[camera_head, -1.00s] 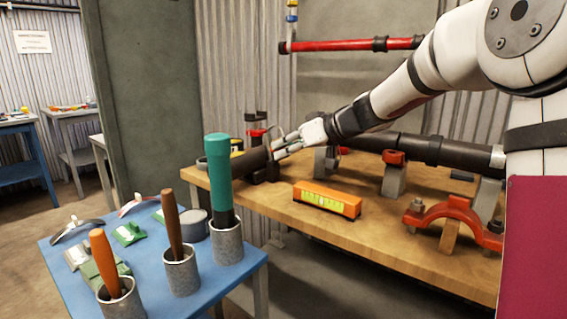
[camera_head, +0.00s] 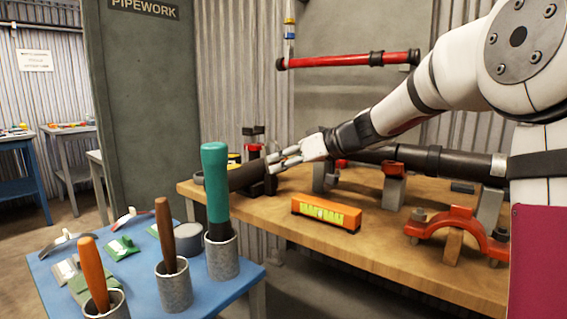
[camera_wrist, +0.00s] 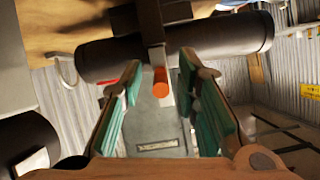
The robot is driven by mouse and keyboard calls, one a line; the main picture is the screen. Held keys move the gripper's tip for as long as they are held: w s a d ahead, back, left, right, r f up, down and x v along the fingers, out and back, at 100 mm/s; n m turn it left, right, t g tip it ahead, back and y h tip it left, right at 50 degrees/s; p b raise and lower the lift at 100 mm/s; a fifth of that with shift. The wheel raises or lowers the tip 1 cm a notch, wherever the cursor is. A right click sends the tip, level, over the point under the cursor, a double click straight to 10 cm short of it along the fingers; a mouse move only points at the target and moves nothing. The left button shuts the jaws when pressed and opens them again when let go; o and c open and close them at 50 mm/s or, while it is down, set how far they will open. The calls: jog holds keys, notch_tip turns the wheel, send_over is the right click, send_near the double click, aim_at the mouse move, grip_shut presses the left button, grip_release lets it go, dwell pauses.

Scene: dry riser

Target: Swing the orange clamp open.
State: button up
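My gripper (camera_head: 273,164) is at the left end of the bench, beside the end of a dark pipe (camera_head: 246,177). In the wrist view my gripper (camera_wrist: 160,100) is open, its green-padded fingers apart. A round orange end (camera_wrist: 160,82) shows between them, below a dark bracket crossing the dark pipe (camera_wrist: 110,58); I cannot tell whether it belongs to the clamp. Several red-orange clamp-like parts are in the head view: a saddle (camera_head: 456,222) on a wooden block, one (camera_head: 394,168) on a grey stand, and a small one (camera_head: 253,151) behind my gripper.
An orange level (camera_head: 326,213) lies on the wooden bench (camera_head: 300,235). A blue table (camera_head: 140,275) at the front left carries cups with a teal-handled tool (camera_head: 215,180) and brown-handled tools. A red pipe (camera_head: 345,61) hangs on the corrugated wall.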

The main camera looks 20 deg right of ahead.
jog(key=shift+r, duration=0.1)
jog(key=v, duration=1.2)
jog(key=s+a+f+m+g+h, duration=0.1)
jog(key=s+a+f+g, duration=0.3)
jog(key=s+a, duration=0.5)
jog(key=s+a+f+m+g+h, duration=0.1)
jog(key=s+a+f+g+h, duration=0.3)
jog(key=s, duration=0.9)
jog(key=s+d+f+m+g+h, duration=0.15)
jog(key=s+f, duration=0.35)
jog(key=s, duration=0.5)
jog(key=s+d+f+m+g+h, duration=0.1)
jog(key=s+d+f+m+h, duration=0.3)
jog(key=s, duration=0.6)
notch_tip(320, 180, up, 29)
jog(key=n+t+y+p, duration=0.2)
jog(key=t+p, duration=0.2)
jog(key=p, duration=2.5)
jog(key=shift+w+a, duration=0.15)
jog(key=shift+a, duration=0.15)
